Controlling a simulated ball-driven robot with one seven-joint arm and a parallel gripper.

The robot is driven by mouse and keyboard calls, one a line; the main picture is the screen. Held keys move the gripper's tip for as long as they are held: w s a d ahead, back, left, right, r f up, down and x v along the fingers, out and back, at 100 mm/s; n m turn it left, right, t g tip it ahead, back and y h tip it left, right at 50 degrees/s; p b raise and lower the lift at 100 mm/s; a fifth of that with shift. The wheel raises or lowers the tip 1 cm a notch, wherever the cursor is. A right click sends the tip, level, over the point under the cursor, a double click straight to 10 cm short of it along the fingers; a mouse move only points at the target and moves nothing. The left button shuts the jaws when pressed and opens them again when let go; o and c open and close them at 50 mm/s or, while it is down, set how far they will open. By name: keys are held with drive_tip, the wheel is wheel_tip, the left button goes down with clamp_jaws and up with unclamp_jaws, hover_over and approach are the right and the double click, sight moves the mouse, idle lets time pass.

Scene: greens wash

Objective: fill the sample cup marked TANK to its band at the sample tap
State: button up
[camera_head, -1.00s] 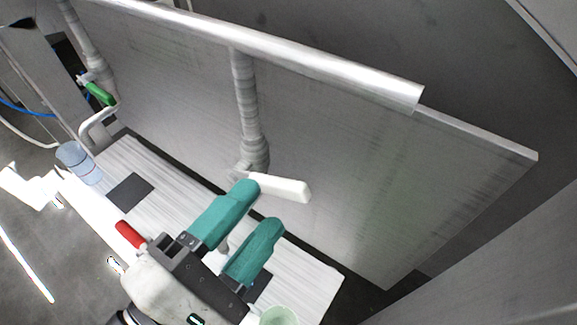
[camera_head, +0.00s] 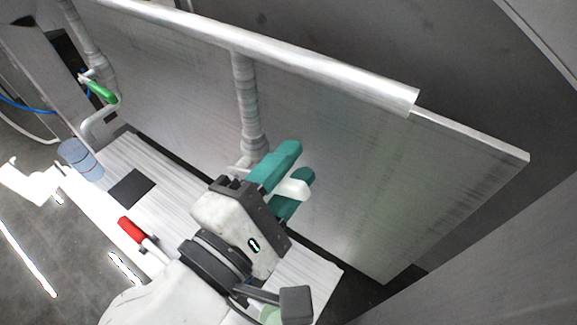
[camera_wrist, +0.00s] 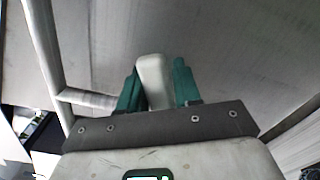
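My gripper (camera_head: 288,178) has its teal fingers apart on either side of a white lever handle (camera_head: 297,188). The handle belongs to the grey vertical pipe with a tap (camera_head: 250,120) in front of the metal panel. In the wrist view the handle (camera_wrist: 155,78) stands between the fingers (camera_wrist: 160,90), very close to both; firm contact does not show. A pale green cup (camera_head: 268,315) is at the bottom edge, mostly hidden by my arm. A clear bluish cup (camera_head: 80,160) with a band stands at the left. No TANK marking is readable on either cup.
A pale slatted board (camera_head: 175,195) lies below the panel (camera_head: 340,170), with a dark square pad (camera_head: 131,188) on it. A red handle (camera_head: 131,229) is at its front edge. A second pipe with a green lever (camera_head: 102,93) stands at the far left.

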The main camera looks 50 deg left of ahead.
clamp_jaws()
drive_tip(key=f+m+b, duration=0.2)
drive_tip(key=m, duration=0.1)
drive_tip(key=shift+w+d+f+b, duration=0.1)
drive_tip(key=shift+d+f+b, duration=0.2)
drive_tip(key=shift+d, duration=0.1)
drive_tip(key=shift+f+m+b, duration=0.65)
drive_tip(key=shift+m+b, duration=0.1)
drive_tip(key=shift+m, duration=0.55)
drive_tip(key=shift+o, duration=1.7)
unclamp_jaws()
